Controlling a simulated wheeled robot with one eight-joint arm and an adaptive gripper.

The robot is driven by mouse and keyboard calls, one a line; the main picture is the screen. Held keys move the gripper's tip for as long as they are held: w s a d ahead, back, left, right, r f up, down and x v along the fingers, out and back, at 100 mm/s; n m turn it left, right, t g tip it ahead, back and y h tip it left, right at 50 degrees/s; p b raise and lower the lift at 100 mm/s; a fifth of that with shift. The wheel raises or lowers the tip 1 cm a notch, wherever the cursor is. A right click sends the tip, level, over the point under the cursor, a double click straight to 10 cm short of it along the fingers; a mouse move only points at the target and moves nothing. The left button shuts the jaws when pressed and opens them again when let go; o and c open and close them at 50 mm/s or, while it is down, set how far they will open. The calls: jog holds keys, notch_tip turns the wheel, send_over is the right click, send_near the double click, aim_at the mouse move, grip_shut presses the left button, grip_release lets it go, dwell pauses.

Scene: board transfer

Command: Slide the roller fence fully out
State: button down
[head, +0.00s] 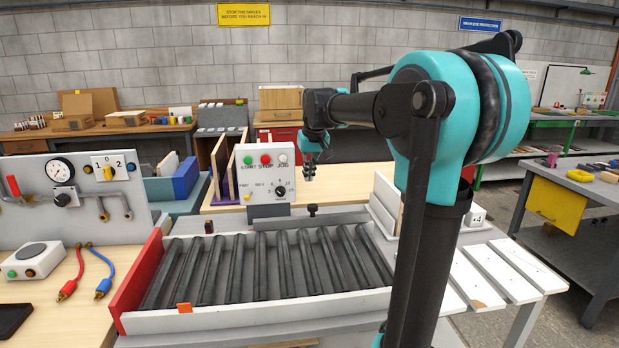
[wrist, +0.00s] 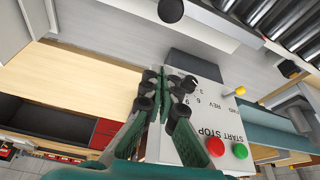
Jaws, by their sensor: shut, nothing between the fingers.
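The roller bed (head: 270,268) has several dark rollers in a pale frame. I take this rail and knob to be the roller fence, but cannot be sure. The knob also shows at the top of the wrist view (wrist: 171,10). My gripper (head: 309,168) is raised beyond the far side of the bed, right of the control box, apart from the knob. In the wrist view its fingers (wrist: 165,100) are together and empty.
The control box (head: 266,175) with green, red and white buttons stands close to my gripper; it also shows in the wrist view (wrist: 200,125). A red end board (head: 138,280) closes the bed's left side. White slats (head: 490,275) lie at the right. A wooden bench (head: 345,180) is behind.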

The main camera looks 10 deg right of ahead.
jog(key=shift+s+d+f, duration=0.1)
jog(key=shift+s+f, duration=0.15)
jog(key=shift+f, duration=1)
jog(key=shift+s+a+f, duration=0.1)
jog(key=shift+s+f, duration=0.1)
jog(key=shift+f, duration=1.1)
jog(key=shift+s+d+f, duration=0.1)
jog(key=shift+s+f, duration=0.15)
jog(key=shift+f, duration=1)
jog(key=shift+s, duration=0.1)
jog(key=s, duration=1.2)
jog(key=shift+s, duration=0.2)
